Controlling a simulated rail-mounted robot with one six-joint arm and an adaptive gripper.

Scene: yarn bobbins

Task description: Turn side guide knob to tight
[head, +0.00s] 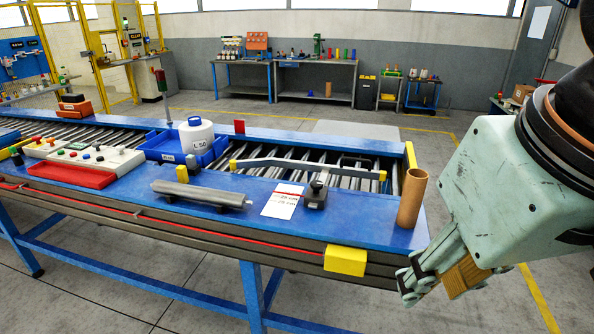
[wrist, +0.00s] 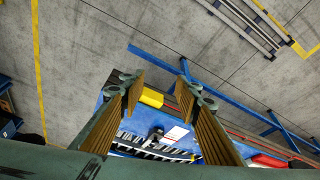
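The side guide (head: 300,164) is a grey bar with yellow ends, lying over the rollers of the blue conveyor table. A dark knob on a small grey block (head: 316,196) sits on the table's near edge, beside a white card (head: 283,200) with a red line. I cannot tell the knob's setting. In the wrist view a small dark shape (wrist: 155,135), likely this knob, shows beside the card (wrist: 176,132). My gripper (head: 435,280) is at the lower right, past the table's right end and apart from the knob. Its fingers (wrist: 158,85) are open with nothing between them.
A brown cardboard tube (head: 411,198) stands upright at the table's right end, between my gripper and the knob. A yellow block (head: 346,261) is on the front edge.

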